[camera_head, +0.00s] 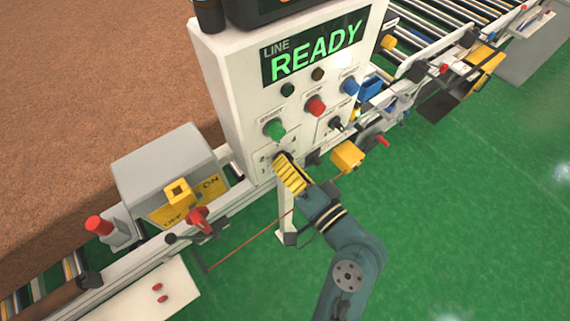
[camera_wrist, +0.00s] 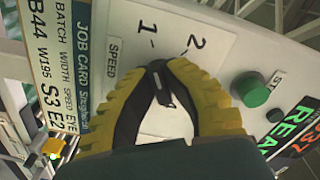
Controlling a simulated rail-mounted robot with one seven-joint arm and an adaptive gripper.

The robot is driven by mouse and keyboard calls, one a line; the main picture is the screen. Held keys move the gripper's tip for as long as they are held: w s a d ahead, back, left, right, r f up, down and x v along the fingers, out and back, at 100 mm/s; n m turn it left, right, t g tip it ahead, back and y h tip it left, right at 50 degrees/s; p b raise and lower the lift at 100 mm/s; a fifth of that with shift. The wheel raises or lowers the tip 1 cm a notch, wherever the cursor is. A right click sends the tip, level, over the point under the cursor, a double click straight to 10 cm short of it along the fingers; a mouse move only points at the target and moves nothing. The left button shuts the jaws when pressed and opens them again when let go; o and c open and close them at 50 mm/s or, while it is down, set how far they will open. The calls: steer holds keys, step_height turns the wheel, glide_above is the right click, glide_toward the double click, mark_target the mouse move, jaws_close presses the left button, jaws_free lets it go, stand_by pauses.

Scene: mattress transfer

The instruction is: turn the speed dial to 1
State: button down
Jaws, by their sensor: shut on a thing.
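The speed dial is a small black knob (camera_wrist: 163,85) on the white control panel (camera_head: 225,75). In the wrist view it sits between my fingers, below the printed marks 1 and 2 and beside the SPEED label (camera_wrist: 115,50). Its pointer direction is hard to tell. My gripper (camera_head: 284,163) has yellow ribbed fingers and is shut on the dial at the panel's lower left; the fingers also show in the wrist view (camera_wrist: 160,70). In the head view my fingers hide most of the dial.
A green button (camera_head: 274,130) is just above the dial, with a red button (camera_head: 316,105) and a blue one (camera_head: 350,86) farther right. The screen (camera_head: 318,52) reads LINE READY. A job card (camera_wrist: 82,60) hangs beside the dial. A grey ON/OFF box (camera_head: 165,165) stands left.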

steer(key=shift+f, duration=0.1)
steer(key=c, duration=1.1)
jaws_free()
steer(key=shift+a, duration=0.1)
steer(key=v, duration=1.2)
